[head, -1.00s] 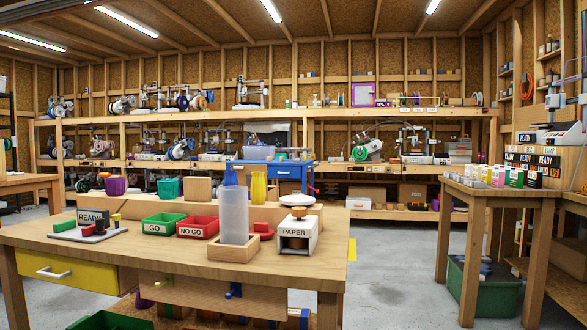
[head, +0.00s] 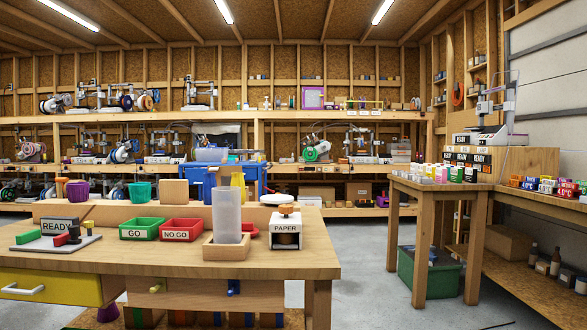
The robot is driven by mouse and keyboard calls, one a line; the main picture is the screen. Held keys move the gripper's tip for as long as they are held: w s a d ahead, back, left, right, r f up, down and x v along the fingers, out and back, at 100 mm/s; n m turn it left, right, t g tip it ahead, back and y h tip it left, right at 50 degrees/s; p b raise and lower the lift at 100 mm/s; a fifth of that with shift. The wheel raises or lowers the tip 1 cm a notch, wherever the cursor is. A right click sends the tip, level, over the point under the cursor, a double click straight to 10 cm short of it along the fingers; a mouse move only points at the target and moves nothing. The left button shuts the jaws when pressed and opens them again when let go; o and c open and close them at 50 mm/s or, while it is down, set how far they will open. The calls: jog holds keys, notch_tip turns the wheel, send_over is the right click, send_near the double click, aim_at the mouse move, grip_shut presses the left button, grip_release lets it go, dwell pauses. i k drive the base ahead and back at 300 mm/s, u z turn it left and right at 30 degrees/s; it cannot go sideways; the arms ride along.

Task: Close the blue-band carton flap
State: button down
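No carton with a clear blue band and raised flap can be made out. Small cartons with coloured bands (head: 545,187) stand in a row on the right-hand bench, some of them bluish, but they are too small to read or to tell any flap. More small cartons (head: 440,173) stand on the wooden table at right, with dark READY boxes (head: 470,160) behind them. My gripper is not in view.
A workbench (head: 120,262) fills the left foreground, with a green GO tray (head: 141,229), a red NO GO tray (head: 181,230) and a PAPER box (head: 286,232). The wooden table (head: 425,187) stands at right, a green bin (head: 428,272) beneath it. Grey floor (head: 375,290) is open between them.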

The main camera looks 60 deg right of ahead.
aim_at(223, 175)
jog(key=z, duration=1.55)
